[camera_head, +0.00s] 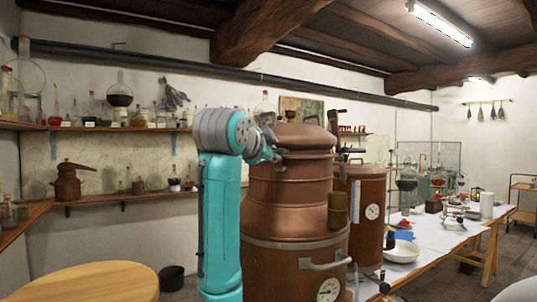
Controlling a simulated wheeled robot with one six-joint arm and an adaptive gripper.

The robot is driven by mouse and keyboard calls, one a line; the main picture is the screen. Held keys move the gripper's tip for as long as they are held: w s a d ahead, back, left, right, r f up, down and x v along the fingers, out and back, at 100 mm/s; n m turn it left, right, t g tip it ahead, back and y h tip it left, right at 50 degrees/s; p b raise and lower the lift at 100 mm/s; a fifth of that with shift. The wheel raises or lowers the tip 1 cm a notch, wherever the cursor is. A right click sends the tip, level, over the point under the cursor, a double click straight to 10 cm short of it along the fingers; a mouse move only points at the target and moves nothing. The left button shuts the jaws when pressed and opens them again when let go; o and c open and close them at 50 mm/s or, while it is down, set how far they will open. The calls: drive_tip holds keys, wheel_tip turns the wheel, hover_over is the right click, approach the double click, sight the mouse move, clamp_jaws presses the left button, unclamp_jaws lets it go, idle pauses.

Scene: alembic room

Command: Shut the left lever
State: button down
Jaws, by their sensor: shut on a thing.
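A large copper still (285,205) with a domed copper lid (303,137) stands in front of me. My teal arm rises left of it and bends over to the lid's left edge. My gripper (270,154) is there, small and dark in the picture, shut on what appears to be the left lever. The lever itself is mostly hidden behind the gripper and wrist, so its exact angle cannot be told. The lid sits on the still's neck.
A second copper vessel (366,190) stands close behind on the right. A metal handle (322,263) and a gauge (328,290) stick out on the still's front. A round wooden table (85,283) is at lower left. A long worktable (432,237) with glassware stands right.

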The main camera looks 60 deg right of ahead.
drive_tip(key=shift+s+n+t+y, duration=0.25)
drive_tip(key=shift+n+t, duration=0.4)
drive_tip(key=shift+t, duration=0.2)
drive_tip(key=shift+s+n+t+y, duration=0.2)
drive_tip(key=shift+n+t, duration=0.4)
drive_tip(key=shift+t, duration=0.2)
drive_tip(key=shift+s+n+t+y, duration=0.15)
drive_tip(key=shift+n+t+y, duration=0.1)
drive_tip(key=shift+n+t, duration=0.5)
drive_tip(key=shift+t, duration=0.3)
drive_tip(key=c, duration=1.1)
unclamp_jaws()
drive_tip(key=shift+c, duration=0.2)
